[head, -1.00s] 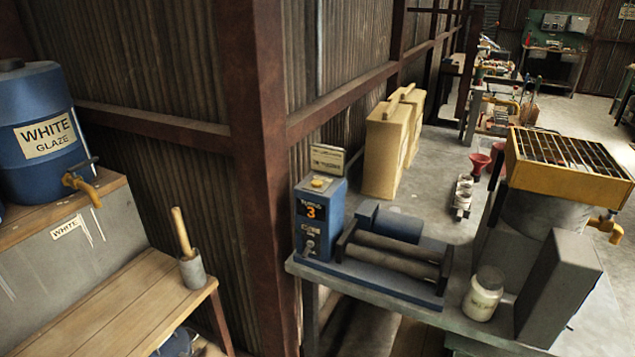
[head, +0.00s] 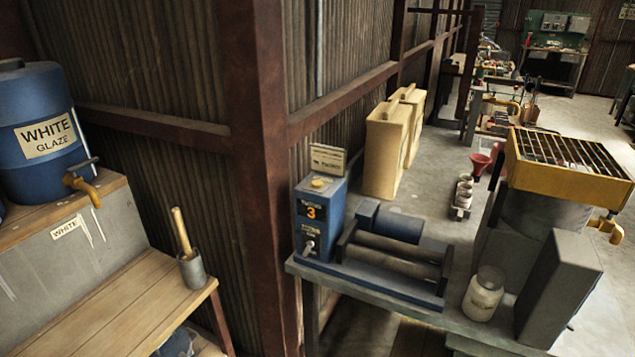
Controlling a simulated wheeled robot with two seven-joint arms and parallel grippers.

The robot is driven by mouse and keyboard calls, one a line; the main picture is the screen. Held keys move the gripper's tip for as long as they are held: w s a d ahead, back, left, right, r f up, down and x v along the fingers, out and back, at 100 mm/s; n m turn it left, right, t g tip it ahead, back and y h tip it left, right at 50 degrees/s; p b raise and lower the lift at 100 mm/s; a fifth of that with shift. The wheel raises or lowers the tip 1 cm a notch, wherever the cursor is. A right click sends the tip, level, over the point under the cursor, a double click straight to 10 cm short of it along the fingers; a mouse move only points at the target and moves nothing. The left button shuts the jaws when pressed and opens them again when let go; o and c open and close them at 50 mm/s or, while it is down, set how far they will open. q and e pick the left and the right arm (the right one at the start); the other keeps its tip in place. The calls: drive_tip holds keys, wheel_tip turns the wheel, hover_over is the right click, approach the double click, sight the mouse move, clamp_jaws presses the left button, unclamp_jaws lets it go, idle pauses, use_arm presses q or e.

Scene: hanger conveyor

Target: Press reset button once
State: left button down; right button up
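A blue control box (head: 319,219) stands upright at the left end of a grey bench, beside the steel post. Its front has a dark display with an orange 3 (head: 311,212) and a small switch or knob (head: 309,246) below. A round yellow button (head: 319,183) sits on top of the box; I cannot read a reset label on it. A small sign (head: 327,159) stands behind the button, its text too blurred to read. Neither of my grippers is in view.
A roller machine (head: 394,253) joins the box on the bench (head: 400,312). A white jar (head: 483,294) and a grey block (head: 558,292) stand to the right. A wooden table (head: 110,308) with a mallet in a cup (head: 191,268) is at left. A rusty post (head: 262,180) stands between.

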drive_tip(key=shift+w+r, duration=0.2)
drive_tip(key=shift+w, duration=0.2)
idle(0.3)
